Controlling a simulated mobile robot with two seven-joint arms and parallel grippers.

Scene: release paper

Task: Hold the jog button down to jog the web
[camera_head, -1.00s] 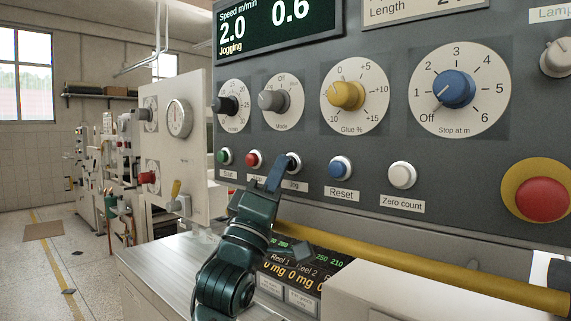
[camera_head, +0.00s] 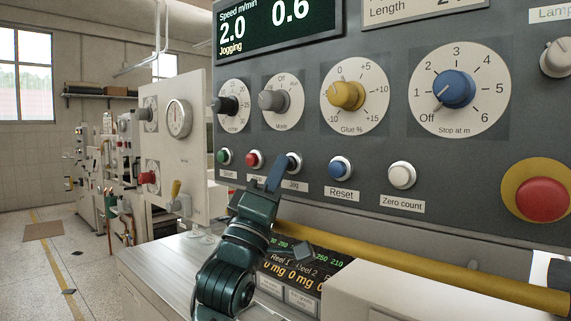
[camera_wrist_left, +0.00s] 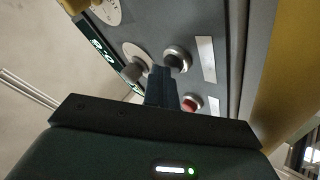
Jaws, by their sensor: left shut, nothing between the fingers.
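The jog button (camera_head: 294,162) is a dark button in a silver ring above the "Jog" label on the grey panel. My left gripper (camera_head: 277,172) is shut and empty, its fingertips just left of and below the button in the head view. In the left wrist view the fingers (camera_wrist_left: 162,85) lie beside the dark button (camera_wrist_left: 177,60), which shows clear of them; I see no clear contact. The display (camera_head: 275,28) reads speed 2.0, "Jogging", and 0.6. The right gripper is not in view.
The red button (camera_head: 254,159) sits close left of the fingers, the green start button (camera_head: 224,156) beyond it. The blue reset button (camera_head: 340,168) is to the right. A yellow rail (camera_head: 420,268) runs below the panel. A red emergency button (camera_head: 542,199) is far right.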

